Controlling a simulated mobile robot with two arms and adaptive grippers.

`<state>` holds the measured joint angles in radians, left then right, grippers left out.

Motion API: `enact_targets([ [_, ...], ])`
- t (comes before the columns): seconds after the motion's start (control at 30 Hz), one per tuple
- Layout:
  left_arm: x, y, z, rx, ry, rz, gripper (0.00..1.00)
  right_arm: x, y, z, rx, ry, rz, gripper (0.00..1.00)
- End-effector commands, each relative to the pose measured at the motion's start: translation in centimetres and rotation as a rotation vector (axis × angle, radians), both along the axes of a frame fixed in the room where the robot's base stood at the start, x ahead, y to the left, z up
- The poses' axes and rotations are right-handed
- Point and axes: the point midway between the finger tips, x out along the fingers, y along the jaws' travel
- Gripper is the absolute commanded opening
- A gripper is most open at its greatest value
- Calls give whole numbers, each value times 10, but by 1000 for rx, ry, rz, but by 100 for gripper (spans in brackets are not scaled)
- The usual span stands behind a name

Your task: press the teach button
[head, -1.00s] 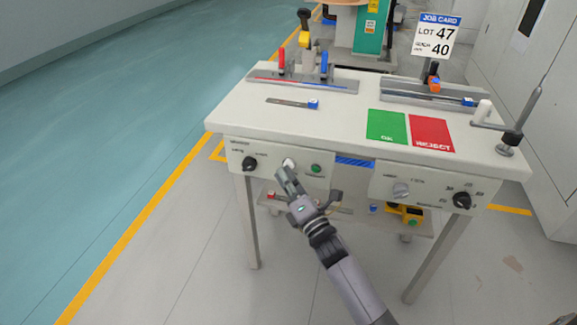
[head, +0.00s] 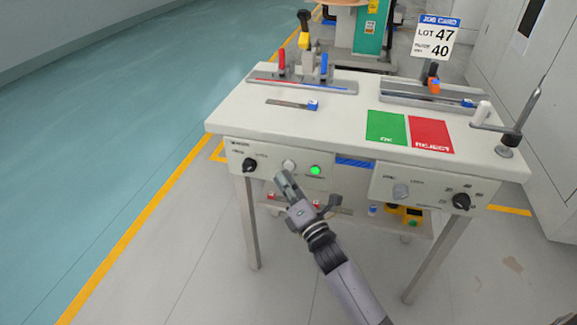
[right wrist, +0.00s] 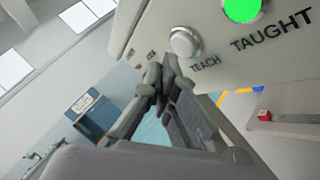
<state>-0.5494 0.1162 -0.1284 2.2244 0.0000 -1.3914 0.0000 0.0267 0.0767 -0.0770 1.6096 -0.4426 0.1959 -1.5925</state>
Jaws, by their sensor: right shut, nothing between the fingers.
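The teach button (head: 289,167) is a round white button on the left front panel of the table. In the right wrist view the white button (right wrist: 185,42) sits above the word TEACH. Beside it, the green TAUGHT lamp (head: 315,170) is lit, and it glows bright green in the right wrist view (right wrist: 242,8). My right gripper (head: 281,177) is shut and empty. Its fingertips are just below the button and look apart from it in the right wrist view (right wrist: 160,66). My left gripper is not in view.
A black knob (head: 249,165) is left of the button on the same panel. The right panel (head: 425,190) has a grey and a black knob. The tabletop holds rails with clamps, a green OK mat (head: 387,127) and a red REJECT mat (head: 431,134). A lower shelf holds small parts.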

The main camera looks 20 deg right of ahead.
Motion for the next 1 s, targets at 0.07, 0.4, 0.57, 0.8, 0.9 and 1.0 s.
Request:
enact_targets([
  [0.07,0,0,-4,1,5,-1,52,-1,1,0,0,0,0,0],
  [0.4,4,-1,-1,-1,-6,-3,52,-6,4,0,2,0,0,0],
  [0.57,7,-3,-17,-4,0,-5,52,-19,13,1,2,1,0,0],
  [0.8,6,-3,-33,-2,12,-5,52,-38,25,0,0,1,-1,0],
  [0.9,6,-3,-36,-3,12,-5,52,-42,28,0,1,1,0,0],
  [1.0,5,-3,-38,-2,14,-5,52,-43,29,0,0,0,0,0],
])
